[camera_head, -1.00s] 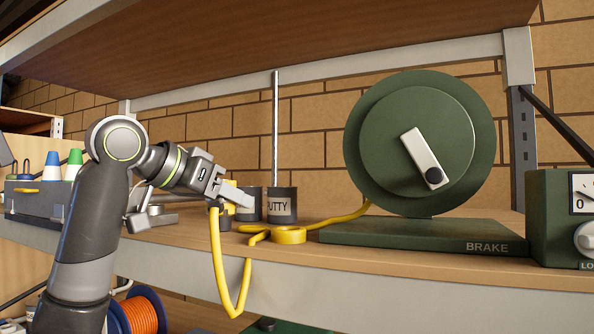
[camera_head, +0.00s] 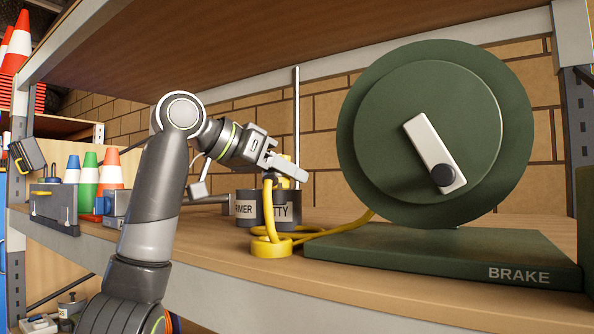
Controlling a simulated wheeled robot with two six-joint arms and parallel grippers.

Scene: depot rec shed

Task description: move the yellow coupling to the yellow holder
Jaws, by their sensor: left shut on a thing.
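My left gripper (camera_head: 285,171) is shut on the yellow coupling (camera_head: 287,158), held above the shelf in front of two dark cans. The fingers hide most of the coupling. A yellow hose (camera_head: 268,205) hangs down from the grip towards the shelf, and more yellow hose (camera_head: 340,228) runs to the base of the green reel. A yellow ring-shaped piece (camera_head: 272,248) lies on the shelf below the gripper; I cannot tell whether it is the holder or coiled hose. A grey box (camera_head: 55,203) at the left has a small yellow part on it. My right gripper is not in view.
A large green reel (camera_head: 375,150) with a crank stands on a base marked BRAKE (camera_head: 450,255). A can marked PUTTY (camera_head: 284,212) and a thin upright rod (camera_head: 296,120) are close to the gripper. An upper shelf (camera_head: 250,40) hangs overhead. Small cones stand left.

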